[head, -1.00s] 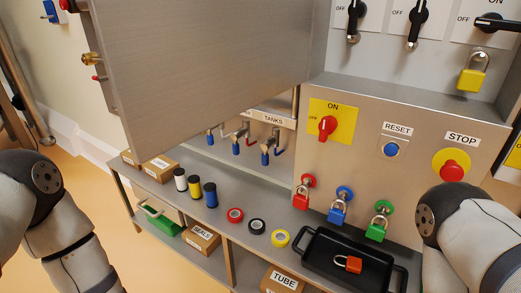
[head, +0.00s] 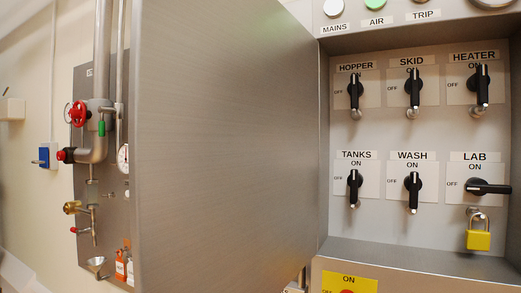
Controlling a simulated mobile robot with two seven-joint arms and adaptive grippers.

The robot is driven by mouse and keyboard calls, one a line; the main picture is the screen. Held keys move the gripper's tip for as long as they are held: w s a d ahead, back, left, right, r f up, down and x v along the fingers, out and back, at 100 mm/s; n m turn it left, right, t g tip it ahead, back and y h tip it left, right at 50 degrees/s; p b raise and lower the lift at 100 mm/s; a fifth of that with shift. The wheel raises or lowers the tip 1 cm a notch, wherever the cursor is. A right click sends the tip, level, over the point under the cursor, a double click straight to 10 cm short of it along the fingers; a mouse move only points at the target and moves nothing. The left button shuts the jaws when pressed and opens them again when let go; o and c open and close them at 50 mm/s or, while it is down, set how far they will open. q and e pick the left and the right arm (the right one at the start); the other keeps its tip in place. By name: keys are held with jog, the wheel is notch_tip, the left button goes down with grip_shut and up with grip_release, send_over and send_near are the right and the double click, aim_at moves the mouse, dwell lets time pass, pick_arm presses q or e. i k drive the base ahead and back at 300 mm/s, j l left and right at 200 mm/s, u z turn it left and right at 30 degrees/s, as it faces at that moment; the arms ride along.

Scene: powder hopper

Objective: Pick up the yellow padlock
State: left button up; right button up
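The yellow padlock (head: 479,240) hangs at the lower right of the head view. Its shackle passes at a small metal ring below the LAB switch (head: 487,187). The LAB handle lies sideways, while the other switch handles stand vertical. The padlock body hangs upright, a little above the cabinet's bottom ledge. Neither of my grippers is in view.
The open cabinet door (head: 225,140) fills the middle of the view. The cabinet's bottom ledge (head: 420,258) runs below the switches. Pipes with a red valve wheel (head: 78,114) and a gauge stand on the left. The space before the switches looks clear.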

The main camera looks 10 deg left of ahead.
aim_at(475, 240)
jog(key=i+j+z, duration=0.1)
jog(key=j+z, duration=0.7)
jog(key=j, duration=0.25)
jog(key=j+z, duration=0.4)
jog(key=j, duration=0.1)
